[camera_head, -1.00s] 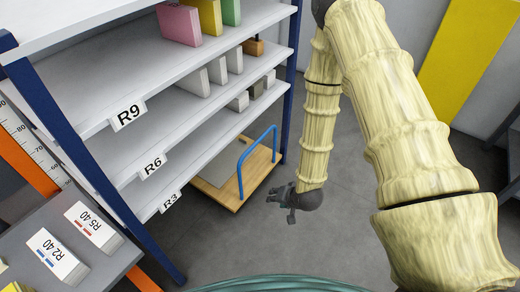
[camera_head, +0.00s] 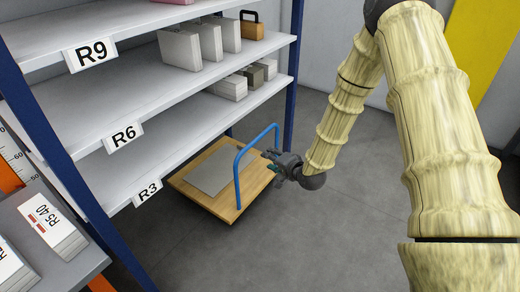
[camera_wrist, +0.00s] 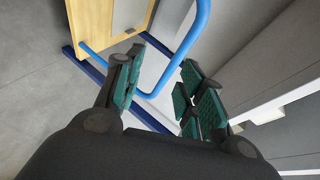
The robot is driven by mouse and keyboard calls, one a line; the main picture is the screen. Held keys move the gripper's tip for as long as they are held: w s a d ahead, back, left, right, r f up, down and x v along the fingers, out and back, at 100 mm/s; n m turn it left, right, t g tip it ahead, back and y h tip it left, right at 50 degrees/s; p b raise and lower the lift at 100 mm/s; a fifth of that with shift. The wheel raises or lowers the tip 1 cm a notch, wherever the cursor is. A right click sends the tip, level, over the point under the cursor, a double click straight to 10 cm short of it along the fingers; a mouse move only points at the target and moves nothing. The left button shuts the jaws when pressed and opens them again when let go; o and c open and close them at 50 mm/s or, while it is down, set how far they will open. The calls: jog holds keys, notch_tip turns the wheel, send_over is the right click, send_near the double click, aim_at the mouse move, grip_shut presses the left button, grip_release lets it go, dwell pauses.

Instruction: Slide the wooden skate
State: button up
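The wooden skate (camera_head: 219,204) is a low flat wooden platform with a grey sheet on top. It stands on the floor, partly under the lowest shelf, and its blue tube handle (camera_head: 238,170) rises at its right side. My gripper (camera_head: 278,163) is beside the handle's upper right bend. In the wrist view my gripper (camera_wrist: 160,95) has its green-padded fingers spread apart. The blue handle (camera_wrist: 198,40) bends between and beyond them, and no contact shows. The skate's wooden edge (camera_wrist: 100,25) shows at the upper left.
The shelf rack (camera_head: 120,95), with labels R9, R6 and R3, holds boxes and stands left of my gripper. Its blue post (camera_head: 293,80) is just behind the skate. A grey table (camera_head: 55,245) with labelled stacks is at lower left. Grey floor (camera_head: 300,240) in front is clear.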

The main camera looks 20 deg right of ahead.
jog(key=m+t+b, duration=0.2)
jog(key=b, duration=0.4)
send_near(261, 138)
jog(key=s+f, duration=0.1)
jog(key=f, duration=0.1)
jog(key=shift+t+y, duration=0.3)
jog(key=shift+y, duration=0.1)
jog(key=shift+w+d+r+b+x, duration=0.1)
jog(key=shift+r+b+x, duration=0.15)
jog(key=shift+b+x, duration=1.35)
jog(key=shift+w+d+r+b+x, duration=0.15)
jog(key=shift+b+x, duration=0.6)
jog(key=shift+x, duration=1.65)
jog(key=shift+s+d+r+b+x, duration=0.1)
jog(key=shift+r+b+x, duration=0.2)
jog(key=shift+b+x, duration=1.3)
jog(key=shift+w+a+f+p, duration=0.1)
jog(key=shift+w+a+p, duration=0.05)
jog(key=shift+w+p, duration=0.25)
grip_shut()
